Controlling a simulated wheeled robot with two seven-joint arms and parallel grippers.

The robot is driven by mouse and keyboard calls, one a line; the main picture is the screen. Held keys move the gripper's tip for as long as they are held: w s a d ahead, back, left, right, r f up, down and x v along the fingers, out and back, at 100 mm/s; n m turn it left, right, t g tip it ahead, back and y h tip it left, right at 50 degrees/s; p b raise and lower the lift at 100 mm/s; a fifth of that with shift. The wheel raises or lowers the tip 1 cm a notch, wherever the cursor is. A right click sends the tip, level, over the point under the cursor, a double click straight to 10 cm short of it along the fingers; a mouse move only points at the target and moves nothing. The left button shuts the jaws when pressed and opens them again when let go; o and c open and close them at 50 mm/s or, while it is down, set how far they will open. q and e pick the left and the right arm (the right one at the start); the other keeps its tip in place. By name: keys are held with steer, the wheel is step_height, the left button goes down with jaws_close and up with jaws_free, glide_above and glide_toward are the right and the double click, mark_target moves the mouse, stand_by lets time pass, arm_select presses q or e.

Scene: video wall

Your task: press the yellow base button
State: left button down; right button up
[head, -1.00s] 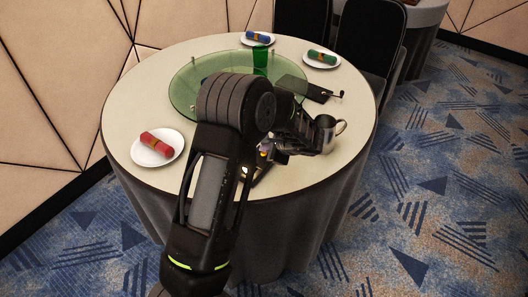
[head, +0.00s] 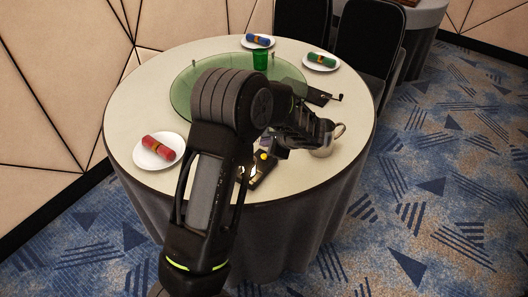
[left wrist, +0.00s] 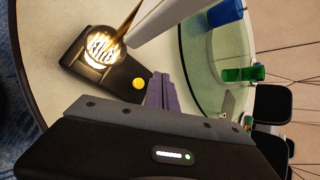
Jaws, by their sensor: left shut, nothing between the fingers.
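A black base (head: 263,172) lies near the front edge of the round table, with a round yellow button (head: 263,156) on top. In the left wrist view the base (left wrist: 119,86) carries a brightly glowing round part (left wrist: 101,47), and the yellow button (left wrist: 138,83) shows clear beside it. My left gripper (head: 268,142) is shut and empty, close to the button. Its purple fingers (left wrist: 162,90) show just right of the button in the left wrist view. I cannot tell whether they touch it; a small gap shows in the picture. My right gripper is in neither view.
A metal mug (head: 325,148) stands right of the base, partly behind my left arm. A green glass turntable (head: 190,85) holds a green cup (head: 260,60). Plates with rolled napkins, one red (head: 159,147), stand around the table (head: 130,100). Black chairs (head: 368,40) are behind.

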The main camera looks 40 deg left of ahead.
arm_select(q)
step_height(320, 180, up, 3)
steer(key=shift+f+p, duration=0.15)
steer(key=shift+p, duration=0.45)
stand_by(1.2)
